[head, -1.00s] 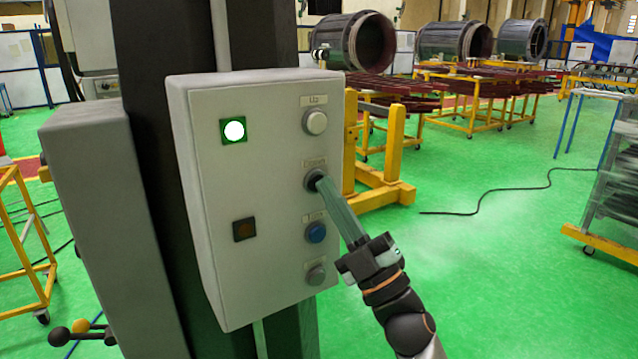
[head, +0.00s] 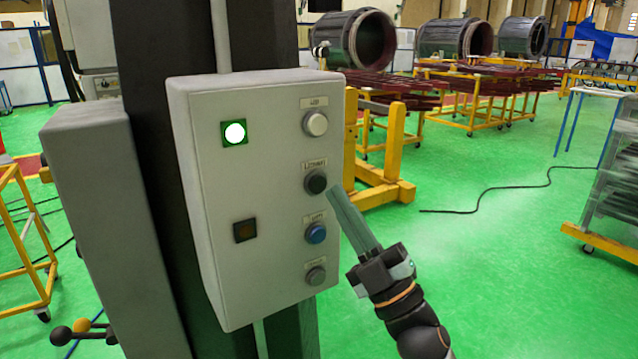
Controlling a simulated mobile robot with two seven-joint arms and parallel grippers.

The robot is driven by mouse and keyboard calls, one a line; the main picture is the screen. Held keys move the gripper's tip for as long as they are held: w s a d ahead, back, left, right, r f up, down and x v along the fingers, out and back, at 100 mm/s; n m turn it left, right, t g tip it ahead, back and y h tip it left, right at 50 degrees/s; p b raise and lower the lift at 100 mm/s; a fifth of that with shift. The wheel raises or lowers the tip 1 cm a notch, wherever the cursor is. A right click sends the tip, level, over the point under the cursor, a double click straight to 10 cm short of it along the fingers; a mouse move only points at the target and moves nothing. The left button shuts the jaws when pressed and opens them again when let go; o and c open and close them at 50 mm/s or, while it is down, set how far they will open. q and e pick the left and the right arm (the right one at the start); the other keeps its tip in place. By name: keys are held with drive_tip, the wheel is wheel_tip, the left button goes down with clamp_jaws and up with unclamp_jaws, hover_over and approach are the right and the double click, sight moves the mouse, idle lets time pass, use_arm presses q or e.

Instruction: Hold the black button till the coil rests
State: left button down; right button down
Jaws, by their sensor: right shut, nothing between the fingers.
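The black button (head: 316,183) is on the right side of a grey control box (head: 270,150), second from the top, under a small label. Its face is fully visible. My right gripper (head: 333,194) is shut and empty, its fingertips just right of and slightly below the black button, apart from it. My left gripper is not in view. No coil can be made out for certain.
A white button (head: 315,123) sits above, a blue button (head: 316,233) and a grey button (head: 316,275) below. A green lamp (head: 234,132) is lit; an amber lamp (head: 245,231) looks dark. Yellow frames (head: 385,180) stand behind. Green floor (head: 500,270) is open at right.

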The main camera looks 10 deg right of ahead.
drive_tip(key=s, duration=0.2)
drive_tip(key=s+d, duration=0.1)
drive_tip(key=shift+s+d, duration=0.2)
drive_tip(key=shift+s, duration=0.2)
idle(0.6)
drive_tip(key=d+f+m+g+h+p, duration=0.25)
drive_tip(key=f+m+h, duration=0.35)
drive_tip(key=f, duration=0.7)
drive_tip(key=d+f+m+g+h+p, duration=0.1)
drive_tip(key=f+m+g+h, duration=0.2)
drive_tip(key=f+m+h, duration=0.7)
drive_tip(key=s+f+g+y+p, duration=0.1)
drive_tip(key=s+f+g, duration=0.3)
drive_tip(key=s+f, duration=0.4)
drive_tip(key=s+a+f+g+y, duration=0.1)
drive_tip(key=s+f+g+y, duration=0.2)
drive_tip(key=s+f, duration=0.6)
wheel_tip(320, 180, down, 6)
drive_tip(key=shift+a+f+m+g+p, duration=0.1)
drive_tip(key=shift+a+m+g+p, duration=0.25)
drive_tip(key=shift+g, duration=0.3)
